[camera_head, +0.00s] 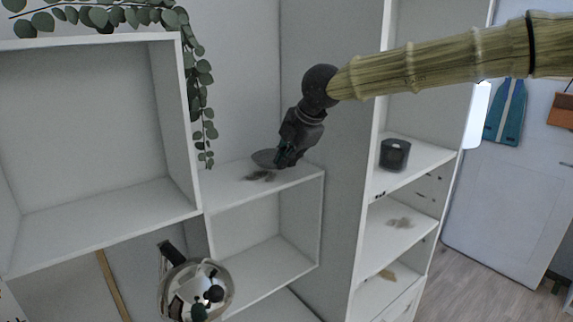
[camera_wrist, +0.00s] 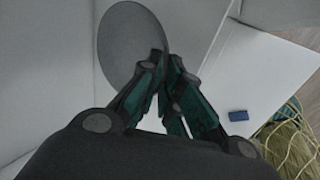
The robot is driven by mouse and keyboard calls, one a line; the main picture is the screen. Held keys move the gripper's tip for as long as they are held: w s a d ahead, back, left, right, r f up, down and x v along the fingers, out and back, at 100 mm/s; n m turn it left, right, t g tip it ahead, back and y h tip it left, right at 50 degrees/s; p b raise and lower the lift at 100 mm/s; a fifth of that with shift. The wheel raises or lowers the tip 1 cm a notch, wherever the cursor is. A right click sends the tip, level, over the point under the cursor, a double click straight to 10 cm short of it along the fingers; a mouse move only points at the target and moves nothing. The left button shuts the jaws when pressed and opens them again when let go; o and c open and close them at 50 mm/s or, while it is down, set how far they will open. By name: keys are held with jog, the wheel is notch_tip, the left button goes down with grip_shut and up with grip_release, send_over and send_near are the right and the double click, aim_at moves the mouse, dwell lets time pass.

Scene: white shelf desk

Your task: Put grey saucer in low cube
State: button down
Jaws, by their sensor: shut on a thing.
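The grey saucer (camera_wrist: 128,45) is in my gripper (camera_wrist: 165,70) in the wrist view, its near right rim between the fingertips. In the head view the saucer (camera_head: 265,158) shows as a small dark disc at the fingertips of my gripper (camera_head: 282,158). It is over the top board of the low cube (camera_head: 262,217), with a dark shadow on the board below it. The low cube's open front faces me, and its inside looks empty. Part of the saucer is hidden by the fingers in the head view.
A larger open white cube (camera_head: 95,140) stands at left, with a leafy plant (camera_head: 195,75) hanging over its edge. A shiny kettle (camera_head: 195,290) is below. A tall shelf (camera_head: 345,190) at right holds a dark cup (camera_head: 394,154).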

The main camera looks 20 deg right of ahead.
notch_tip(320, 180, down, 2)
jog(key=shift+w+f+p, duration=0.15)
jog(key=shift+f+p, duration=0.1)
jog(key=shift+p, duration=0.05)
jog(key=c, duration=1.9)
grip_release()
jog(key=b+v, duration=0.3)
jog(key=v, duration=0.9)
jog(key=shift+b, duration=0.35)
jog(key=shift+a, duration=0.1)
